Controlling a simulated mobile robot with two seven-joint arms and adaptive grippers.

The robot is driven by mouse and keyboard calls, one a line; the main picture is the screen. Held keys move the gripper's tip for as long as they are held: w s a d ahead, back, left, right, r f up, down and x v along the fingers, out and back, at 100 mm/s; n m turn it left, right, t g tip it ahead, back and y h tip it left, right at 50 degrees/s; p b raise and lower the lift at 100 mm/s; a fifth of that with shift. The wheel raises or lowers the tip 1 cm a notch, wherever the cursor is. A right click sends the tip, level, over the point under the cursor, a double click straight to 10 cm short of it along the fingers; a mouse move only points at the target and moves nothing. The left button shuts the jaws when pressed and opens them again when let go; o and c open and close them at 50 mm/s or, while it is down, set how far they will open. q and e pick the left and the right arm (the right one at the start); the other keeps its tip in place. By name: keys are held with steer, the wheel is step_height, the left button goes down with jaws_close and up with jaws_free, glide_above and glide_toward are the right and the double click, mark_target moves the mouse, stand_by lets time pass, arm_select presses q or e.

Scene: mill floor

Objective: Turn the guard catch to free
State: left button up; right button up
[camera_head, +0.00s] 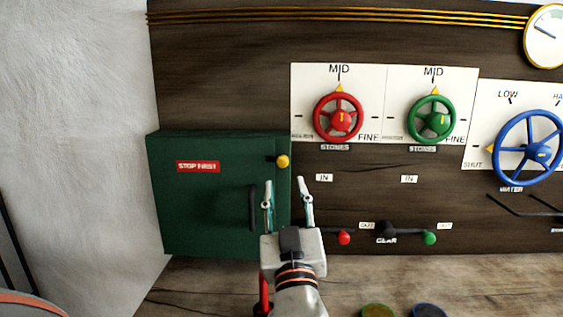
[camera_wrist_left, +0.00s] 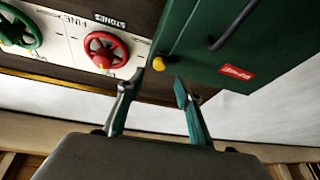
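A yellow knob (camera_head: 283,161), which seems to be the guard catch, sits at the upper right of the green guard box (camera_head: 205,215). The box is closed and carries a red "STOP FIRST" label (camera_head: 198,167). My left gripper (camera_head: 285,184) is open and empty, its fingers spread just below the knob in the head view. In the left wrist view the knob (camera_wrist_left: 158,64) shows between and slightly beyond the fingertips (camera_wrist_left: 158,80); contact cannot be told. Any mark showing the knob's turn is too small to see. My right gripper is not in view.
A dark bar handle (camera_head: 252,207) is on the box front, near my left finger. Red (camera_head: 339,117), green (camera_head: 432,120) and blue (camera_head: 528,148) handwheels are on the wall to the right. Levers with red (camera_head: 344,238) and green (camera_head: 429,238) knobs sit low on the wall.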

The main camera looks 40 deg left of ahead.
mark_target(283, 163)
arm_select(q)
steer(key=x, duration=0.3)
steer(key=p+x, duration=0.1)
steer(key=x, duration=0.2)
steer(key=shift+r, duration=0.3)
steer(key=shift+w+a+r+p, duration=0.1)
steer(key=shift+w+a+p, duration=0.25)
steer(key=shift+w+a, duration=0.2)
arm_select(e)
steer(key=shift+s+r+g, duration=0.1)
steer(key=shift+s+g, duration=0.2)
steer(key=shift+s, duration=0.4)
arm_select(q)
steer(key=shift+c, duration=1.1)
steer(key=shift+d, duration=0.1)
jaws_close()
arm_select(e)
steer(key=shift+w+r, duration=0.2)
